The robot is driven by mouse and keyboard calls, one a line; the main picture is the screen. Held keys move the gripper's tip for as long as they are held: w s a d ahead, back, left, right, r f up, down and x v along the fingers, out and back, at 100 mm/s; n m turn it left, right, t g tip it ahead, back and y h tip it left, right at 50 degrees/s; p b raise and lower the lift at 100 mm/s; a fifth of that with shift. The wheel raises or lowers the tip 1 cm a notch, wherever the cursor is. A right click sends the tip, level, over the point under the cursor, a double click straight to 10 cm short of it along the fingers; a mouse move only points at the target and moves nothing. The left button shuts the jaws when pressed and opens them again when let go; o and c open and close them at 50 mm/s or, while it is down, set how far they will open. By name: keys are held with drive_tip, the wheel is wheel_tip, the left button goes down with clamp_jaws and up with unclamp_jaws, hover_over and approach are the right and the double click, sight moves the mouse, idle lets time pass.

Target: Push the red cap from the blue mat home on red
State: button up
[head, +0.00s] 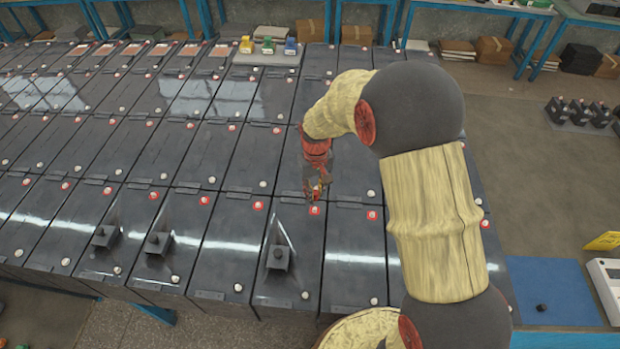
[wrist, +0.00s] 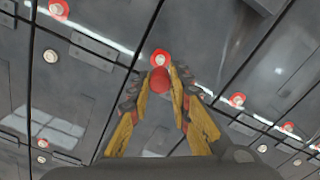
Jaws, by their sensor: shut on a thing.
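My gripper (head: 317,192) is over the battery rows. In the wrist view my gripper (wrist: 163,84) is shut on the red cap (wrist: 159,80), which sits between the fingertips. Just beyond the cap is a battery post with a red ring and pale centre (wrist: 160,58). The same red-ringed post (head: 315,211) shows just below the fingertips in the head view. I cannot tell whether the cap touches the post. The blue mat (head: 548,280) lies at the lower right with a small black cap (head: 541,308) on it.
Dark batteries with red-ringed and plain pale posts fill the rows. Upright plates with blocks (head: 278,257) stand on several front batteries. A yellow sign (head: 603,241) and a white tray (head: 606,280) are near the mat. Coloured items (head: 268,46) sit on the far row.

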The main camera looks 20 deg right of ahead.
sight(315, 208)
drive_tip(key=shift+s+f+b, duration=0.15)
drive_tip(key=shift+f+b, duration=0.25)
drive_tip(key=shift+f, duration=0.15)
drive_tip(key=shift+f+b, duration=1)
drive_tip(key=shift+f, duration=0.65)
drive_tip(key=shift+f+b, duration=0.7)
drive_tip(key=shift+f, duration=0.75)
idle(1.4)
drive_tip(key=o, duration=0.8)
drive_tip(key=shift+o, duration=0.2)
drive_tip(key=o, duration=0.4)
drive_tip(key=shift+o, duration=0.4)
drive_tip(key=shift+r, duration=0.1)
